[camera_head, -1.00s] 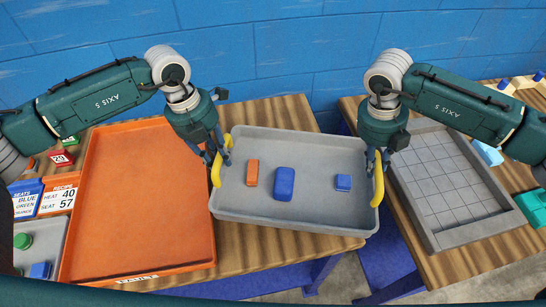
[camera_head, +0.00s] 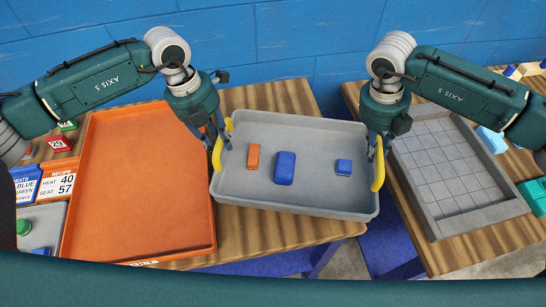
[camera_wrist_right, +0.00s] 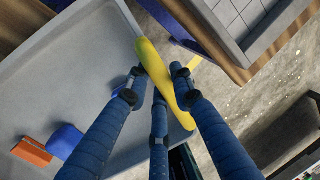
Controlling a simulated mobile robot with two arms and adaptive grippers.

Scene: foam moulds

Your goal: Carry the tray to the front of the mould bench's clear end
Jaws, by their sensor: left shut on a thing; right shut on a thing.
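The grey tray (camera_head: 318,150) has a yellow handle at each end and holds an orange block (camera_head: 254,157), a larger blue block (camera_head: 285,168) and a small blue block (camera_head: 344,167). In the head view it is over the right part of the left wooden bench, its right end past the bench edge, above the gap. I cannot tell if it touches the wood. My left gripper (camera_head: 219,141) is shut on the left handle (camera_head: 217,156). My right gripper (camera_head: 377,150) is shut on the right handle (camera_head: 378,172); the right wrist view shows fingers around this handle (camera_wrist_right: 162,80).
A large orange tray (camera_head: 140,185) lies left of the grey tray. Across a gap, the right bench (camera_head: 480,251) bears a grey gridded frame (camera_head: 450,170), with teal blocks (camera_head: 533,195) beyond. Recipe cards (camera_head: 55,187) stand at far left. Bare wood (camera_head: 265,228) shows before the grey tray.

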